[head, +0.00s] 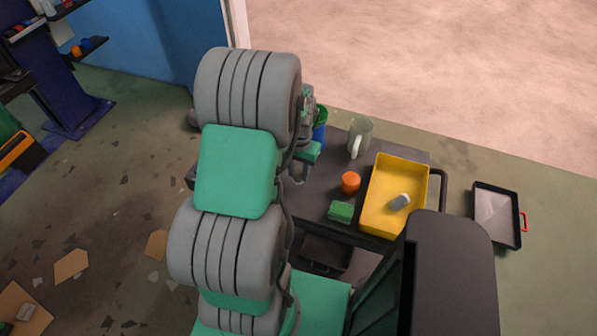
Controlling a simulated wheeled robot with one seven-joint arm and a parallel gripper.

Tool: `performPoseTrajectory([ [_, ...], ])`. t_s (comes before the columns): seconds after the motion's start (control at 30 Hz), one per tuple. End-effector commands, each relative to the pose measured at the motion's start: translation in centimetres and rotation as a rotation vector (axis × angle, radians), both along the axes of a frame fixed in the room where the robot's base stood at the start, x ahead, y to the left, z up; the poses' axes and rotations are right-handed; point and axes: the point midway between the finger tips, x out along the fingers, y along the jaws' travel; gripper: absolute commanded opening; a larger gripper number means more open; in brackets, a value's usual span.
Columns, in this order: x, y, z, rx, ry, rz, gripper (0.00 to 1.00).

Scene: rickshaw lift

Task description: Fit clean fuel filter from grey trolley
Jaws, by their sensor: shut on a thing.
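The dark grey trolley (311,199) stands right of my arm, its top partly hidden by the arm. My gripper (302,166) is over the trolley's left part, mostly hidden behind my arm. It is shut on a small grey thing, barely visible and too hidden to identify. The place where a filter fits is not clearly visible.
An orange cap-like object (350,182), a green block (341,211), a grey-green mug (360,138) and a blue-green container (320,128) stand around the gripper's right side. A black tray with a red handle (497,215) lies on the floor at right. Cardboard scraps (71,266) litter the left floor.

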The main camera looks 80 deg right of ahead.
Motion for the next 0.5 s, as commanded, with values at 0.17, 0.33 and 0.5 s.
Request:
performPoseTrajectory([
  [0.17,0.0,0.0,1.5,0.0,0.0,0.0,0.0],
  [0.33,0.0,0.0,2.7,0.001,0.0,0.0,0.0],
  [0.5,0.0,0.0,3.8,0.001,0.0,0.0,0.0],
])
